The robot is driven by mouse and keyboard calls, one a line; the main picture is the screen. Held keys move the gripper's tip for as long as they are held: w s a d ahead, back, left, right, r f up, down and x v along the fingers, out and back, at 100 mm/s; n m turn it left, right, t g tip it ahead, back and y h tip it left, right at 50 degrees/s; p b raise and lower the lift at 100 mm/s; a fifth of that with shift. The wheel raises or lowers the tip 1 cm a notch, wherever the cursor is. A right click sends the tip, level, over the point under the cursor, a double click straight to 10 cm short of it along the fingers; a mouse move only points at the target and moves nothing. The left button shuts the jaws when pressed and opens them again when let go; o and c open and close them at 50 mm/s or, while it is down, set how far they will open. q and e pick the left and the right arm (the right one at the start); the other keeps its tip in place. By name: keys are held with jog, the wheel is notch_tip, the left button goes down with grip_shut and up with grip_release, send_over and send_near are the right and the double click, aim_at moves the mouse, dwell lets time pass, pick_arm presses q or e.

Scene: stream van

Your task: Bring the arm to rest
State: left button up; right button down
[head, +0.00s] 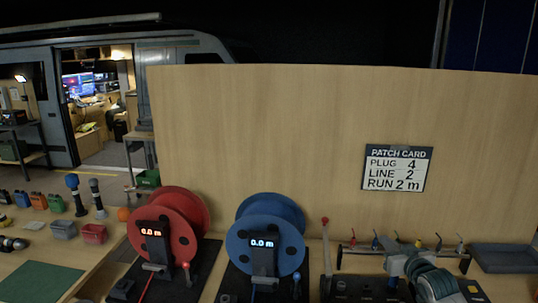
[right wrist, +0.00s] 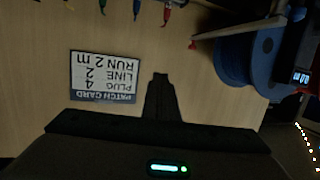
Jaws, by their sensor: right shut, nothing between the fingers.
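My right gripper (right wrist: 160,80) shows in the right wrist view with its dark fingers shut together and nothing between them. It points at the wooden back panel (right wrist: 200,105), apart from the cables and reels. In the head view part of my right arm is low at the right, in front of the row of coloured plugs; its fingers are hard to make out there. My left gripper is in neither view.
A blue reel (head: 264,222) reading 0.0 m and a red reel (head: 180,215) stand at the bench middle. A patch card (head: 397,168) is on the panel. Coloured plugs (head: 418,241) hang near my arm, beside a grey tray (head: 505,258). Small bins (head: 93,233) stand left.

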jog(key=s+a+f+n+g, duration=0.1)
jog(key=s+a+f+g, duration=0.3)
jog(key=s+f, duration=0.7)
jog(key=s+a+f+g, duration=0.2)
jog(key=s+a+f, duration=0.6)
jog(key=s, duration=0.5)
jog(key=s+a+f+g+h, duration=0.1)
jog(key=s+f+g, duration=0.2)
jog(key=s, duration=1.3)
jog(key=s+a+f+g, duration=0.1)
jog(key=s+f+g, duration=0.15)
jog(key=s, duration=1.25)
notch_tip(320, 180, down, 32)
jog(key=s+g+b, duration=0.1)
jog(key=g+b, duration=0.1)
jog(key=b, duration=0.3)
jog(key=s+d+f+b, duration=0.1)
jog(key=s+f+b, duration=0.1)
jog(key=s+f, duration=0.7)
jog(key=s+d+f+b, duration=0.2)
jog(key=s+f, duration=0.7)
jog(key=f, duration=0.5)
jog(key=shift+s+d+g+b, duration=0.2)
jog(key=shift+s+g+b, duration=0.05)
jog(key=shift+g+b, duration=0.25)
